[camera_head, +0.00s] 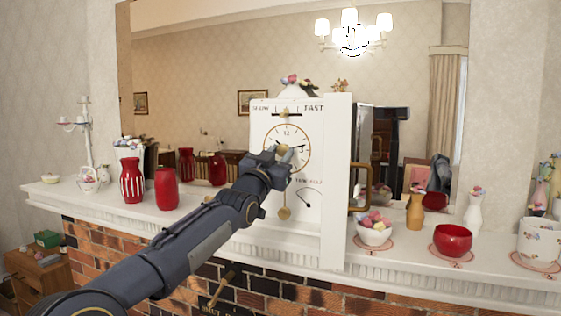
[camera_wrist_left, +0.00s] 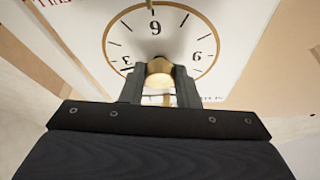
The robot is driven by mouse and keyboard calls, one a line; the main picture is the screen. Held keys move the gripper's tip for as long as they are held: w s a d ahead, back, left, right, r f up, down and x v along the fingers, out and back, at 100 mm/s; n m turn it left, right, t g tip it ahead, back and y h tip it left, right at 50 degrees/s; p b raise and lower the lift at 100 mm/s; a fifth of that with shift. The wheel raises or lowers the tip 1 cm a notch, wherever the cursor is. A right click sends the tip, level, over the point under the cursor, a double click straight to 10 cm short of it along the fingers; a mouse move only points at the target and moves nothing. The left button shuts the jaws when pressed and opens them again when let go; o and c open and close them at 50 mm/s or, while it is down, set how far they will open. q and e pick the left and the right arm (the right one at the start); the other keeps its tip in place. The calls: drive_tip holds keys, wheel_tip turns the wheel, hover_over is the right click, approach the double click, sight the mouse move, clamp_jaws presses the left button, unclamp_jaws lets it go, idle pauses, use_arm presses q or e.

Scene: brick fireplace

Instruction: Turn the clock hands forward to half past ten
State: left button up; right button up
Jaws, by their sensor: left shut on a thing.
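The white clock (camera_head: 262,120) stands on the mantel, with a gold-ringed dial (camera_head: 308,137) on its front. My left gripper (camera_head: 283,152) reaches in from the lower left and covers the lower left of the dial. In the left wrist view the dial (camera_wrist_left: 180,22) appears upside down, with the 6 at the top. There the gripper's fingers (camera_wrist_left: 160,78) are shut on a brass knob (camera_wrist_left: 160,66) at about the dial's centre. Dark hands show beside the fingers in the head view, but their exact reading is unclear. My right gripper is not in view.
A brass pendulum bob (camera_head: 284,213) hangs below the dial. A white upright panel (camera_head: 337,180) and a brass handle (camera_head: 360,187) stand right of the clock.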

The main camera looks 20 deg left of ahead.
use_arm(q)
drive_tip(key=m+p, duration=0.1)
drive_tip(key=m+h+p, duration=0.1)
drive_tip(key=shift+a+r+p, duration=0.1)
drive_tip(key=shift+r+p, duration=0.2)
drive_tip(key=shift+r, duration=0.1)
drive_tip(key=shift+f+m+h+p, duration=0.25)
drive_tip(key=shift+m+h+p, duration=0.2)
drive_tip(key=shift+m, duration=0.25)
drive_tip(key=shift+f, duration=0.1)
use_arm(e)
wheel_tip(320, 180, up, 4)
use_arm(q)
drive_tip(key=o, duration=1)
drive_tip(key=shift+g, duration=0.3)
drive_tip(key=shift+c, duration=0.2)
drive_tip(key=b+v, duration=0.3)
drive_tip(key=v, duration=0.4)
drive_tip(key=shift+s+f, duration=0.25)
drive_tip(key=shift+s, duration=0.1)
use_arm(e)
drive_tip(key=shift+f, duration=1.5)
